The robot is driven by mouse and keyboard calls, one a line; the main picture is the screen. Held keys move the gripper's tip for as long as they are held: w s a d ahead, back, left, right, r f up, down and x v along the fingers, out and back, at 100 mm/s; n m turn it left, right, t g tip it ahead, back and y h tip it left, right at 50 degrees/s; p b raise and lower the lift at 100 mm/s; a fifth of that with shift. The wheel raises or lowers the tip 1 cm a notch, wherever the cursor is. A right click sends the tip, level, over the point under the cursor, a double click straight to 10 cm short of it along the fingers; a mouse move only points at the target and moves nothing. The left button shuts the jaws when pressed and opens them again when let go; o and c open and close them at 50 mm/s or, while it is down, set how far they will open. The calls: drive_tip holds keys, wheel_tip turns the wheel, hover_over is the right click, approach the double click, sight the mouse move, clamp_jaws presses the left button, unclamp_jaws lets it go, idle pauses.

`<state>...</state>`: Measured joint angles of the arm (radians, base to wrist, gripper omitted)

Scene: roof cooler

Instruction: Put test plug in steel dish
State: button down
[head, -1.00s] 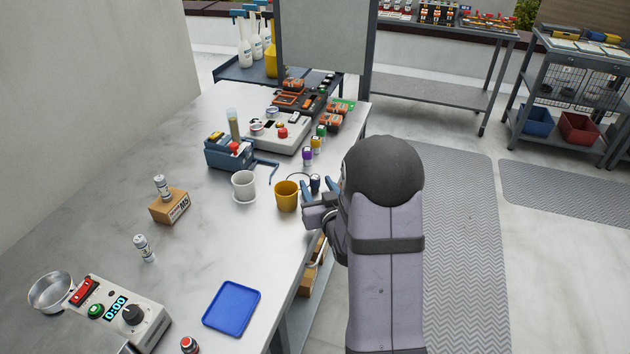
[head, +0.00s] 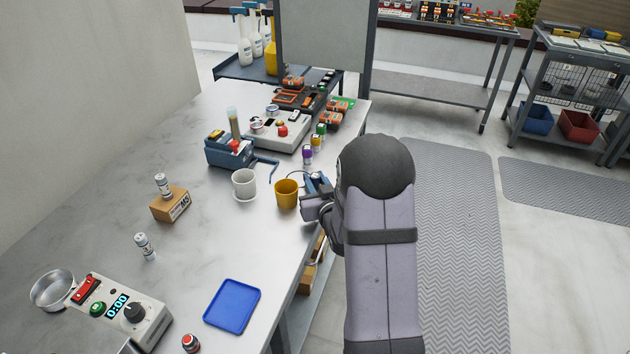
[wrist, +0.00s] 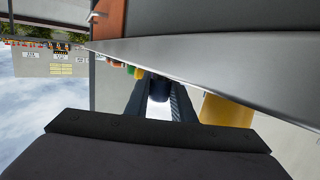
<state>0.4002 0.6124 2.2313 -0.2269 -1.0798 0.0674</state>
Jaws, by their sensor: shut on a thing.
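My gripper (head: 317,183) is at the table's right edge, just right of the yellow mug. Its blue fingers are closed around a small dark blue piece, which I take to be the test plug (wrist: 158,88); it shows between the fingers in the wrist view. In the head view the fingers mostly hide it, and a thin dark cable curves beside it. Whether it still touches the table I cannot tell. The steel dish (head: 48,291), round and shallow, sits far off at the lower left, beside the timer box.
The yellow mug (head: 286,194) and white cup (head: 244,184) stand close left of my gripper. A box bearing a vial (head: 170,205), another vial (head: 145,246), a blue tray (head: 232,306) and the timer box (head: 120,310) lie toward the dish.

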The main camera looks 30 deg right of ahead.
sight(312, 174)
drive_tip(key=shift+r, duration=0.1)
drive_tip(key=shift+r, duration=4.9)
drive_tip(key=shift+w+a+r, duration=0.2)
drive_tip(key=shift+w, duration=0.1)
drive_tip(key=w+a+r+n+g+y+p, duration=0.1)
drive_tip(key=w+a+r+n+y, duration=0.3)
drive_tip(key=a, duration=0.5)
drive_tip(key=w+a+r+n+g+y, duration=0.1)
drive_tip(key=w+a+r+n+y, duration=0.2)
drive_tip(key=w+a, duration=0.45)
drive_tip(key=w+a+r+n+g+y+p, duration=0.1)
drive_tip(key=w+a+r+n+y, duration=0.25)
drive_tip(key=a, duration=0.65)
drive_tip(key=s+a+n+g+y+p, duration=0.1)
drive_tip(key=s+a+n+g+y, duration=0.3)
drive_tip(key=a, duration=0.8)
drive_tip(key=s+a+n+g+y+p, duration=0.1)
drive_tip(key=s+a+n+g+y, duration=0.3)
drive_tip(key=a, duration=0.8)
drive_tip(key=s+a+f+n+g, duration=0.2)
drive_tip(key=s+a+f+g, duration=0.1)
drive_tip(key=s+a+g, duration=0.1)
drive_tip(key=s+a+f+n+g, duration=0.2)
drive_tip(key=s+a+f+g, duration=0.1)
drive_tip(key=s+a, duration=0.3)
drive_tip(key=a+f+p, duration=0.1)
drive_tip(key=a, duration=0.1)
drive_tip(key=shift+s+a+g, duration=0.25)
drive_tip(key=shift+a+g, duration=0.1)
drive_tip(key=shift+g, duration=0.05)
